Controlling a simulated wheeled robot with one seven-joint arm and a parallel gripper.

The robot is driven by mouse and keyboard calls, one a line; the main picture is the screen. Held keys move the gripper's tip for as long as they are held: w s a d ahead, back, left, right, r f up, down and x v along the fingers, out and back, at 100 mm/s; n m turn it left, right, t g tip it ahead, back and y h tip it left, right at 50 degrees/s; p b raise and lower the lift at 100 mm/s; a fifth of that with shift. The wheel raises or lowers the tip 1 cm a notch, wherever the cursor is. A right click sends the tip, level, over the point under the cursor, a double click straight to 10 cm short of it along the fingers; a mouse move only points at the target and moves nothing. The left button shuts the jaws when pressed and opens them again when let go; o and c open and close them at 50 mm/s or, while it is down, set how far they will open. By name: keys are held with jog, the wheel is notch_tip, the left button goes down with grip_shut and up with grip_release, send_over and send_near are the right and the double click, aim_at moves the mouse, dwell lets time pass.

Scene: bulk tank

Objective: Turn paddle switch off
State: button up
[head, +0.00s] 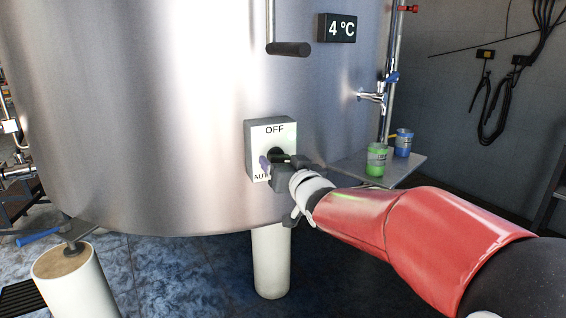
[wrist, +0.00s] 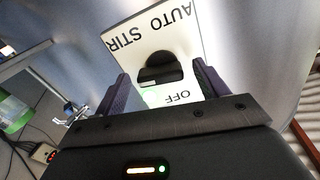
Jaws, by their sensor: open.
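The switch box (head: 254,140) is a pale plate on the tank's side, marked OFF at the top and AUTO STIR at the bottom. Its black paddle (wrist: 158,68) sits at the middle of the plate, which appears upside down in the wrist view. I cannot tell which label the paddle points to. My gripper (head: 279,163) is right in front of the box and covers part of its lower right. In the wrist view my gripper (wrist: 162,88) is open, with a purple finger on each side of the paddle. I see no contact with the paddle.
The steel tank (head: 150,110) fills the left and middle. A black-gripped handle (head: 289,48) hangs above the box, beside a 4 °C display (head: 337,28). To the right, a shelf (head: 408,172) holds a green cup (head: 376,160) and a blue cup (head: 403,144) below a tap (head: 375,96).

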jog(key=shift+w, duration=0.15)
jog(key=c, duration=1)
jog(key=shift+f+n+b, duration=0.1)
jog(key=shift+n+b, duration=0.3)
jog(key=shift+b, duration=0.15)
jog(key=n+b, duration=0.3)
jog(key=n, duration=0.1)
jog(key=n+b, duration=0.3)
jog(key=n, duration=0.2)
jog(key=n+b, duration=0.3)
jog(key=n, duration=0.1)
jog(key=shift+r+n, duration=0.25)
jog(key=shift+n, duration=0.05)
jog(key=n+b, duration=0.1)
jog(key=n, duration=0.4)
jog(key=shift+a+r+b, duration=0.1)
jog(key=shift+b, duration=0.3)
jog(key=shift+n, duration=0.3)
